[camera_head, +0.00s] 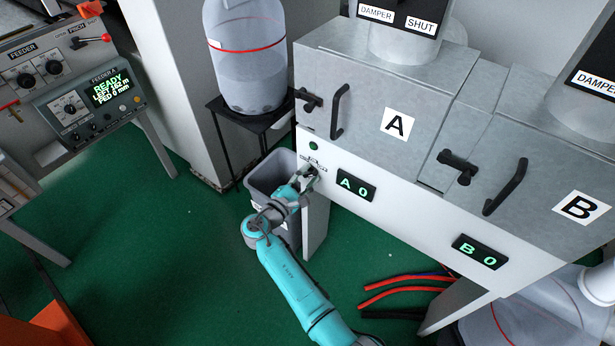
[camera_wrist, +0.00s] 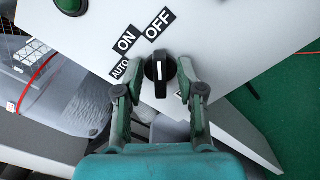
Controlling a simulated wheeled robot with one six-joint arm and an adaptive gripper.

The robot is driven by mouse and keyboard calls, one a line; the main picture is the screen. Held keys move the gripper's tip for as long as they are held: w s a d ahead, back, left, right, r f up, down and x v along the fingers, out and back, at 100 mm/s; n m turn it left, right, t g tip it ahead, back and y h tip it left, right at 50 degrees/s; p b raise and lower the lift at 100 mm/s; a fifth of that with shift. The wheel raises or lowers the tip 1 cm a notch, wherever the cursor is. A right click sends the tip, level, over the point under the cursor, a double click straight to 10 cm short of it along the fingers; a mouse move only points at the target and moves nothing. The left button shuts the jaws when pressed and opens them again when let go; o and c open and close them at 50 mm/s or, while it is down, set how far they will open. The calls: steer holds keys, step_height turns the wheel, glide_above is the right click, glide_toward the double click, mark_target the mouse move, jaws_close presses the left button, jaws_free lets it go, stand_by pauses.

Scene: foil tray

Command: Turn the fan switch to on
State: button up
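The fan switch (camera_wrist: 160,69) is a black rotary knob with a white line on its handle, on a white panel. In the wrist view its handle stands about upright, pointing up toward the OFF label (camera_wrist: 160,24). The ON label (camera_wrist: 126,40) is up and left of the knob, and the AUTO label (camera_wrist: 119,69) is left of it. My gripper (camera_wrist: 161,74) is open, with one finger on each side of the knob and small gaps showing. Contact is hard to judge. In the head view my gripper (camera_head: 310,174) is at the panel and covers much of the switch.
A green lamp (camera_head: 313,146) sits above the switch, and display A 0 (camera_head: 356,186) is to its right. Door handle A (camera_head: 338,112) is higher up. A grey bin (camera_head: 268,175) stands beside the panel. Red hoses (camera_head: 395,290) lie on the green floor.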

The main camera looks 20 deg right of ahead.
jaws_close()
steer(key=shift+m, duration=0.4)
steer(key=shift+s+f+m, duration=0.1)
steer(key=shift+f+m, duration=0.05)
steer(key=shift+m, duration=1.85)
steer(key=shift+f+m, duration=0.1)
steer(key=shift+m, duration=1.9)
jaws_free()
